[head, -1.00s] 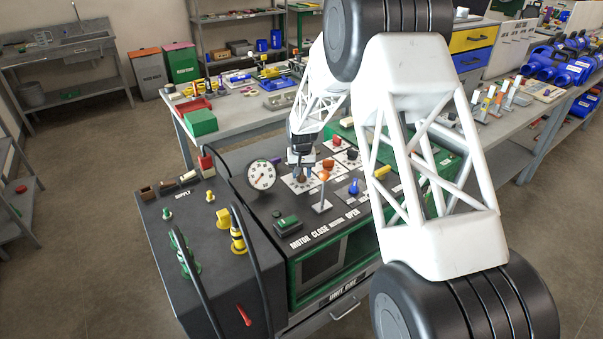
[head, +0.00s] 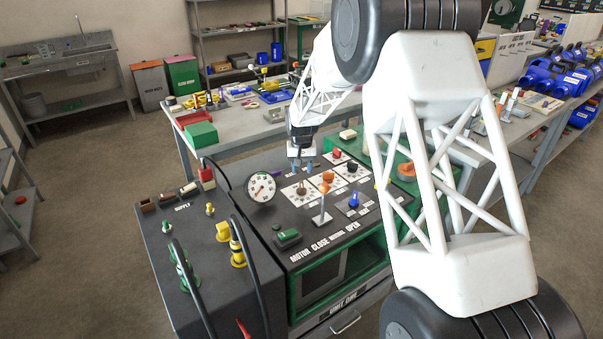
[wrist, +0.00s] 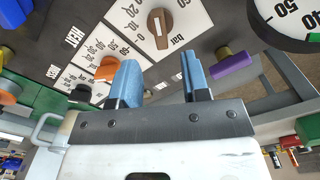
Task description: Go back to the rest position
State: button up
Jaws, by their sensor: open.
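My gripper (head: 303,166) is above the far edge of the dark control panel (head: 262,218), behind the knobs. In the wrist view my gripper (wrist: 157,80) has its two blue fingers apart with nothing between them. The brown knob (wrist: 160,28) on a white "bar" dial plate lies beyond the fingertips, apart from them. It also shows in the head view (head: 301,188). An orange knob (wrist: 106,69) is beside the left finger in the wrist view. A purple knob (wrist: 232,65) is to the right of the right finger. My arm hides part of the cart's right side.
A round gauge (head: 261,187) stands up left of the gripper. Black hoses rise at the cart's left. A grey workbench (head: 235,125) with a green box (head: 201,134) stands behind.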

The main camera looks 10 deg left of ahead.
jog(key=shift+r, duration=0.1)
dwell(0.3)
jog(key=s+d+r+m+t, duration=0.1)
jog(key=s+d+r+m, duration=0.1)
jog(key=s+d+r, duration=1.95)
jog(key=s+d, duration=0.4)
jog(key=s, duration=0.7)
jog(key=s+d+t, duration=0.1)
jog(key=s+d, duration=0.4)
jog(key=s, duration=0.6)
jog(key=s+d+m, duration=0.1)
jog(key=s+d, duration=0.4)
jog(key=s, duration=0.6)
jog(key=shift+s+d+r+t, duration=0.15)
jog(key=shift+s+d+t, duration=0.1)
jog(key=shift+t, duration=0.05)
